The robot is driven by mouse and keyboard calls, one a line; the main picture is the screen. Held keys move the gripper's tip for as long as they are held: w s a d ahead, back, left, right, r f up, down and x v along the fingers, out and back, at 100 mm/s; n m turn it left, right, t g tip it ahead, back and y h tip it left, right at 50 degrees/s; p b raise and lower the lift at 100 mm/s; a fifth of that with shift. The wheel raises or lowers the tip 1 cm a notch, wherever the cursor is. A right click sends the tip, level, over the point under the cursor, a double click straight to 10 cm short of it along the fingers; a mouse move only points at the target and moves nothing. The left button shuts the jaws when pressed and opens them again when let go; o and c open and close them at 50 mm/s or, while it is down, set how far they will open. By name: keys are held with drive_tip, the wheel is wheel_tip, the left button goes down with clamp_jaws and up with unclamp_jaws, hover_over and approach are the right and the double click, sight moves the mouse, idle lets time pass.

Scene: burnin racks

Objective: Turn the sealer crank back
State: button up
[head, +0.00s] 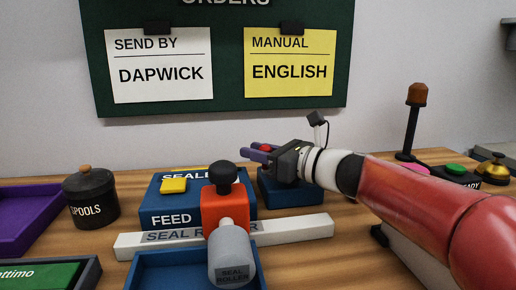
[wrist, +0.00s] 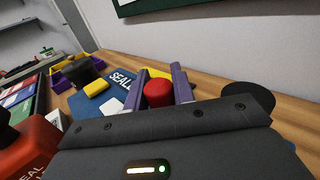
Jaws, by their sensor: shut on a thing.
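My gripper (head: 255,151) is above the back right of the blue sealer (head: 160,200), with its purple fingers pointing left. In the wrist view its fingers (wrist: 161,85) are closed on either side of a red knob (wrist: 158,95), which I take to be the crank's handle. Only a bit of the red knob (head: 266,147) shows in the head view. The crank's arm is hidden by my gripper. A yellow button (head: 173,185) sits on the sealer top, with FEED lettering on its front.
A red block with a black knob (head: 223,175) and a grey seal roller (head: 232,258) stand in front of the sealer, by a white rail (head: 300,231). A black spools pot (head: 90,198) is left. A dark post (head: 411,120) stands right.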

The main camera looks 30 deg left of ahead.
drive_tip(key=o, duration=1)
drive_tip(key=d, duration=0.7)
drive_tip(key=shift+s+d+b, duration=0.2)
drive_tip(key=shift+s+b, duration=0.05)
drive_tip(key=shift+b, duration=0.05)
drive_tip(key=shift+d, duration=0.2)
drive_tip(key=shift+s, duration=0.1)
